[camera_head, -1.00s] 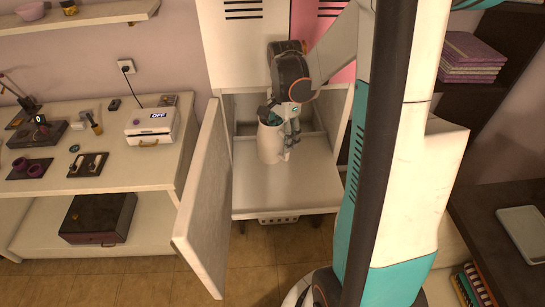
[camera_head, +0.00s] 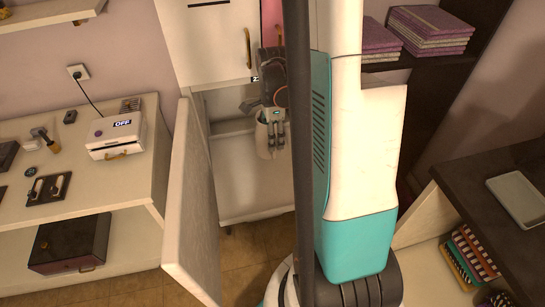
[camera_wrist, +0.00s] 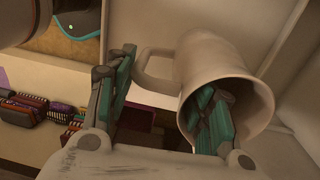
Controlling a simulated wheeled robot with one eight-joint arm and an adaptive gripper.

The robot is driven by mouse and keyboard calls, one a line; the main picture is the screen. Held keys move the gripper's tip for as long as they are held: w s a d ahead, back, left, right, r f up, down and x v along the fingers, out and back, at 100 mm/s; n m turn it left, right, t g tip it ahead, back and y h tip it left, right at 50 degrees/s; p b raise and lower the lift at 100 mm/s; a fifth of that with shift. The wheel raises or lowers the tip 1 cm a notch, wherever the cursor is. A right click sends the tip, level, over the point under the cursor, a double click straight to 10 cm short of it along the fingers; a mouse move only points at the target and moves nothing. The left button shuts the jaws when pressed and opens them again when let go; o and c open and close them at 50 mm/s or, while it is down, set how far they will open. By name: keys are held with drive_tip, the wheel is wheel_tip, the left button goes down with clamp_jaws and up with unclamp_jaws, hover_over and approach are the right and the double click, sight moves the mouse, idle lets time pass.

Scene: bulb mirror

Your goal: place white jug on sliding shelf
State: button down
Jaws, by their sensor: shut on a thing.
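The white jug (camera_head: 264,142) is upright inside the open cabinet in the head view, above or on the pale sliding shelf (camera_head: 245,195). Whether its base touches the shelf cannot be told. My gripper (camera_head: 271,122) reaches down to its rim. In the wrist view the jug (camera_wrist: 205,55) shows its open mouth and handle. My gripper (camera_wrist: 165,95) has one finger inside the mouth and the other outside, on the handle side, shut on the jug's wall. My column hides the shelf's right part in the head view.
The cabinet door (camera_head: 190,205) stands open at the left of the shelf. A side table with a white device (camera_head: 117,135) is further left. A dark desk with a grey tray (camera_head: 518,199) is at right. The shelf's front part is bare.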

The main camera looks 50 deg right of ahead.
drive_tip(key=shift+f+b, duration=1.2)
drive_tip(key=shift+f, duration=2.95)
drive_tip(key=shift+f, duration=0.15)
drive_tip(key=c, duration=0.7)
unclamp_jaws()
drive_tip(key=r+p, duration=0.1)
drive_tip(key=r, duration=0.3)
drive_tip(key=r+p, duration=0.2)
drive_tip(key=r, duration=0.2)
drive_tip(key=r+p, duration=0.1)
drive_tip(key=r, duration=0.3)
drive_tip(key=shift+w+d+r, duration=0.15)
drive_tip(key=shift+w+d, duration=0.1)
drive_tip(key=shift+w, duration=0.1)
